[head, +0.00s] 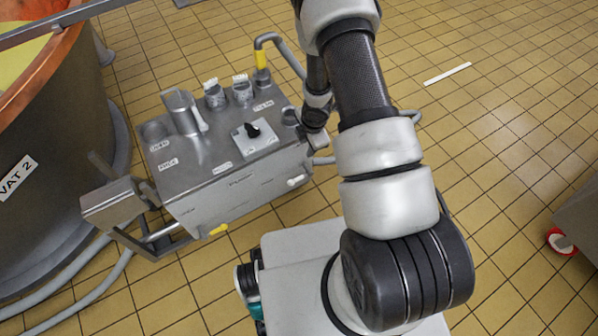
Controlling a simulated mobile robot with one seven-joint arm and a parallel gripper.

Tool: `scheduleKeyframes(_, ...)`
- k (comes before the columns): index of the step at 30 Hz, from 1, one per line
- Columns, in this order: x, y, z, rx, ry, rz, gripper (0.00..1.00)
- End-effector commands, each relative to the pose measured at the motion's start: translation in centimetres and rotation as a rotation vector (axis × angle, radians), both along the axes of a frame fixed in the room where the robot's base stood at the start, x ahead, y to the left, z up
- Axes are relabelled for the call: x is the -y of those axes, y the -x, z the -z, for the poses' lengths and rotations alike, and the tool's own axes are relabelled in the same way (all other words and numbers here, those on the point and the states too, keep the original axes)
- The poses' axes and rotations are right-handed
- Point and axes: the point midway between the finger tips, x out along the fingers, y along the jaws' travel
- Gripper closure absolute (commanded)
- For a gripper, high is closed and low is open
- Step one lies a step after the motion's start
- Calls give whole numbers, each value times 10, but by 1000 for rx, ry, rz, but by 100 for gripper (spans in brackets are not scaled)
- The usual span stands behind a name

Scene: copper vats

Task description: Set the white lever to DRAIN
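A short white lever (296,181) sticks out low on the front face of the grey steel cabinet (240,203), near its right end. It looks roughly level. No DRAIN marking is readable beside it; the lettering on that face is too small. My arm reaches up and over, then down to the cabinet's right end. The end of my arm, with my gripper (312,138), is dark and small there, above and behind the white lever and apart from it. Its fingers are not clear, so I cannot tell whether it is open or shut.
A black knob (253,130) on a white plate, a steel jug (181,110) and several cups stand on the cabinet top. A yellow-sleeved pipe (262,60) rises behind. A yellow handle (218,229) sits low in front. VAT 2 (60,190) stands left.

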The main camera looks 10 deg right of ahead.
Motion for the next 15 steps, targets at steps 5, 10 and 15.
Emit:
scheduleKeyframes(5,-7,17,44,-38,-19,-84,68)
scheduleKeyframes(10,-9,15,66,-41,-20,-91,68)
scheduleKeyframes(15,-11,9,102,-41,-20,-90,68)
